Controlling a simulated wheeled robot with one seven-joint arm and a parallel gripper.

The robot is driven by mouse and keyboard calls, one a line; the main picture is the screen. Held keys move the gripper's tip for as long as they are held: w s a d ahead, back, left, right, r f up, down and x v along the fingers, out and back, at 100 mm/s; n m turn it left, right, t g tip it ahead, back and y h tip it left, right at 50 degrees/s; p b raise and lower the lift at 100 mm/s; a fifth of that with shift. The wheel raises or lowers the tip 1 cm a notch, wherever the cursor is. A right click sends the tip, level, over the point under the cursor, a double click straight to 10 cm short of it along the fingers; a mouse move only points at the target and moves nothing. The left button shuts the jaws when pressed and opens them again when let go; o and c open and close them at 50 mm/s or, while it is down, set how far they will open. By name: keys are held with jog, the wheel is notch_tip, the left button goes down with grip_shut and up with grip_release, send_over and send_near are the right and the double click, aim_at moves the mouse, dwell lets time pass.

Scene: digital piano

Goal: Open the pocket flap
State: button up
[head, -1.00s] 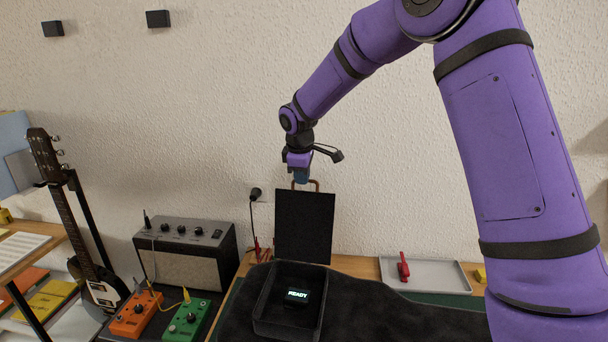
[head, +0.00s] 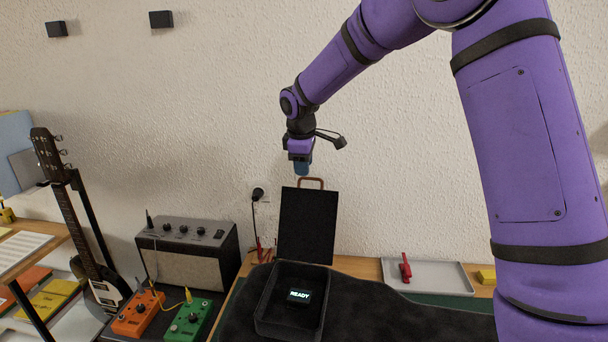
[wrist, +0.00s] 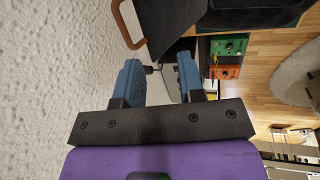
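The pocket flap (head: 307,226) is a black panel standing upright at the back edge of a black open pocket box (head: 286,329). A brown loop handle (head: 311,181) sticks up from its top edge. A small screen (head: 298,296) reading "READY" shows inside the box. My gripper (head: 301,171) is just above the handle and apart from it. In the wrist view its blue fingers (wrist: 160,75) are spread with nothing held between them. The handle (wrist: 120,22) and the flap (wrist: 172,22) show beyond the fingers, toward the top.
A textured wall stands close behind the flap. A grey tray (head: 432,277) with a red object (head: 405,269) lies to the right. An amplifier (head: 187,253), orange (head: 138,314) and green pedals (head: 187,321) and a guitar (head: 92,264) are on the left.

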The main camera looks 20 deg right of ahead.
jog(key=v, duration=0.6)
jog(key=shift+r, duration=0.25)
jog(key=shift+a, duration=0.1)
jog(key=shift+s, duration=0.1)
